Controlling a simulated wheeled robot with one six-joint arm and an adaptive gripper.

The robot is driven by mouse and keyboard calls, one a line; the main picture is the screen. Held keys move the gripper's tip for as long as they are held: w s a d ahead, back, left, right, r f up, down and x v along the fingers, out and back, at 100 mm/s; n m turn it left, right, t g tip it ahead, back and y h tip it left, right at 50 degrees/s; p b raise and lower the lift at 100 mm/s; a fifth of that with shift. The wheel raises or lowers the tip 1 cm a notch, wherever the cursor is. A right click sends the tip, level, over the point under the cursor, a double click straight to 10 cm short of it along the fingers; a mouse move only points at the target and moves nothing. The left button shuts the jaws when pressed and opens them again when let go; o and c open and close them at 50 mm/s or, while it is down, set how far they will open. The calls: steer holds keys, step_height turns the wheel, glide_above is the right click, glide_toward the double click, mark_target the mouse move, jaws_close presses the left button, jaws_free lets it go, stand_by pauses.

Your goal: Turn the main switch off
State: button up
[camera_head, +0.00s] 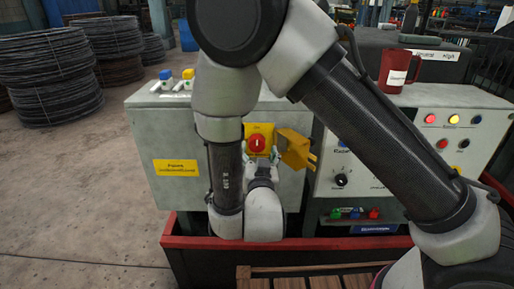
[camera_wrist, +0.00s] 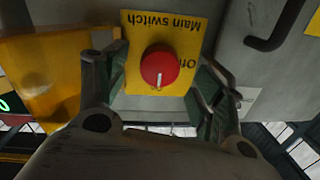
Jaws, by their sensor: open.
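The main switch is a round red knob (camera_head: 257,144) on a yellow plate (camera_head: 262,129) on the grey cabinet's front. In the wrist view the red knob (camera_wrist: 160,67) and its lettered plate (camera_wrist: 163,25) appear upside down. The knob's white mark points down there, toward the picture bottom; the word "Off", partly hidden, is beside the knob at right. My gripper (camera_wrist: 161,88) is open, its green-padded fingers on either side of the knob with gaps visible. In the head view my gripper (camera_head: 262,161) is just below the knob, partly hidden by my arm.
A yellow hinged cover (camera_head: 298,149) stands swung out right of the switch; it fills the left of the wrist view (camera_wrist: 45,75). A control panel (camera_head: 400,178) with a black dial and lamps stands at right, with a red mug (camera_head: 397,70) on top. A red-edged frame (camera_head: 330,244) runs below.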

mark_target(257, 147)
steer(key=shift+w, duration=1.8)
steer(key=shift+c, duration=0.4)
steer(key=c, duration=0.9)
steer(key=shift+c, duration=0.2)
